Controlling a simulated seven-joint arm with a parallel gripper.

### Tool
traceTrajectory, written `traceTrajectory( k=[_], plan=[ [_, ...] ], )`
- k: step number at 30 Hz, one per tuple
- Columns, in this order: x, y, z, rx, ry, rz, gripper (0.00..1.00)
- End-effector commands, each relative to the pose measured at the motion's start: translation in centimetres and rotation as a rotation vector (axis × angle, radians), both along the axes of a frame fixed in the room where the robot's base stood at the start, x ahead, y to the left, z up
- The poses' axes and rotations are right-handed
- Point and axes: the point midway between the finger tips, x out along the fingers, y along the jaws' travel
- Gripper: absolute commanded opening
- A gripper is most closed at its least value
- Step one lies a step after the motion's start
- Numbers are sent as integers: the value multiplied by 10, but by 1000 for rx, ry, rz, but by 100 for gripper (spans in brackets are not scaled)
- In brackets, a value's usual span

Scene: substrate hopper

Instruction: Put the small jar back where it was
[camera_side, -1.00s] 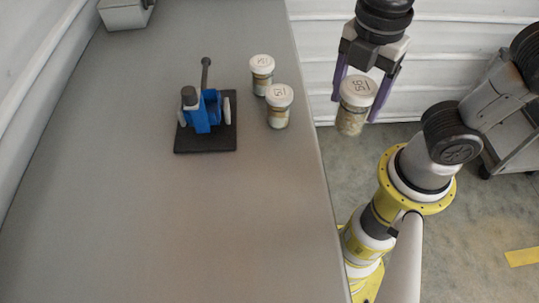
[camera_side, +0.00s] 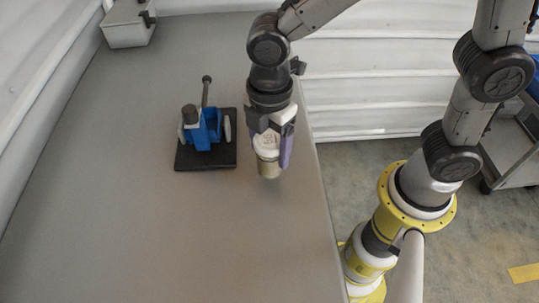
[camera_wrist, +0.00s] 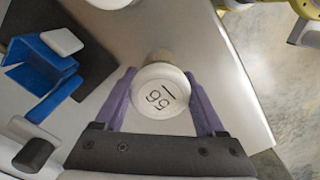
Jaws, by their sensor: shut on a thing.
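My gripper (camera_side: 275,150) points down over the right part of the table, shut on a small jar (camera_side: 267,164) with a white lid and pale contents. The jar hangs upright between the purple fingers; I cannot tell whether its bottom touches the table. In the wrist view, the marked lid (camera_wrist: 160,91) sits between the fingertips of my gripper (camera_wrist: 163,95). The other two jars seen earlier do not show in the side view now; my arm and gripper cover that area.
A blue device (camera_side: 203,130) with a grey knob and rod stands on a black plate (camera_side: 205,160), close left of the held jar. A grey box (camera_side: 128,25) is at the far left corner. The near table (camera_side: 160,240) is clear. The table's right edge (camera_side: 322,195) is close.

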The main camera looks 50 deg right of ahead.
Motion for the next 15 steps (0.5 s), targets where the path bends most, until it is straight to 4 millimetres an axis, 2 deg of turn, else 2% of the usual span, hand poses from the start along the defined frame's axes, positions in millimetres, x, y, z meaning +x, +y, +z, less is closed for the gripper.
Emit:
traceTrajectory(
  k=[6,15],
  plan=[
    [0,0,-28,-1,2,0,0],
    [1,0,-31,0,0,0,0]
  ],
)
